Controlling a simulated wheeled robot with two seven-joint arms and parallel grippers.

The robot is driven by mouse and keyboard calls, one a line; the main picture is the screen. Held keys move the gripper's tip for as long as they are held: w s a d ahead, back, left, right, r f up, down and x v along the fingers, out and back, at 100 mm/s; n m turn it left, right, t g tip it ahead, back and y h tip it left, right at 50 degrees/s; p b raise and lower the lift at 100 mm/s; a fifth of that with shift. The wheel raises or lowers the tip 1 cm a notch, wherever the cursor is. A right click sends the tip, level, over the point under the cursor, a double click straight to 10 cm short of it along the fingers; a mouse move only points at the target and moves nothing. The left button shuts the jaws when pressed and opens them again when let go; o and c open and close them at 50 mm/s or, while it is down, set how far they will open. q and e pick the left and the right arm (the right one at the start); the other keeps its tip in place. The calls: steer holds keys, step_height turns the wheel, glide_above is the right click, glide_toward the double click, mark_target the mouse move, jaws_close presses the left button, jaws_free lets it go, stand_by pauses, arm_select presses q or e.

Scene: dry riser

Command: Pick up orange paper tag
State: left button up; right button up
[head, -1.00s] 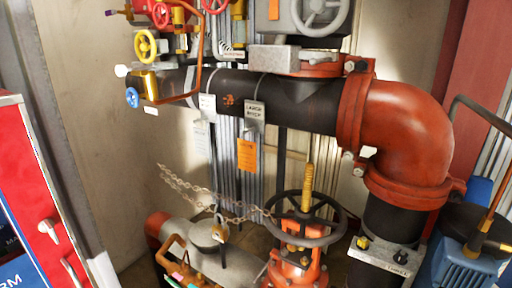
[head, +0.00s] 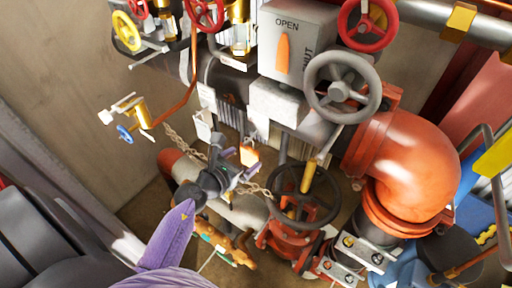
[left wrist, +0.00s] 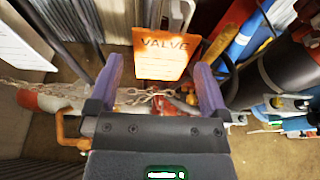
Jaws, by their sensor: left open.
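The orange paper tag (head: 250,153) hangs in front of the pipework, near the chain. In the left wrist view the orange tag (left wrist: 163,57) faces me with "VALVE" printed on it. My left gripper (head: 238,165) is open, its purple fingers close to the tag in the head view. In the left wrist view the two fingers (left wrist: 159,72) stand one on each side of the tag's lower part, with gaps showing; I cannot tell whether the tag lies between them in depth. My right gripper is not in view.
A rusty chain (head: 178,140) runs behind the gripper. A dark handwheel (head: 305,195) on a red valve stands to its right. A white paper tag (left wrist: 25,42) hangs left of the orange one. A large red pipe elbow (head: 412,165) is at right.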

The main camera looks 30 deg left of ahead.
mark_target(249, 157)
arm_select(q)
steer(key=x, duration=0.3)
steer(key=b+x, duration=0.1)
steer(key=x, duration=0.1)
steer(key=shift+d+f, duration=0.15)
steer(key=shift+f, duration=0.2)
steer(key=c, duration=1)
steer(key=shift+r, duration=0.15)
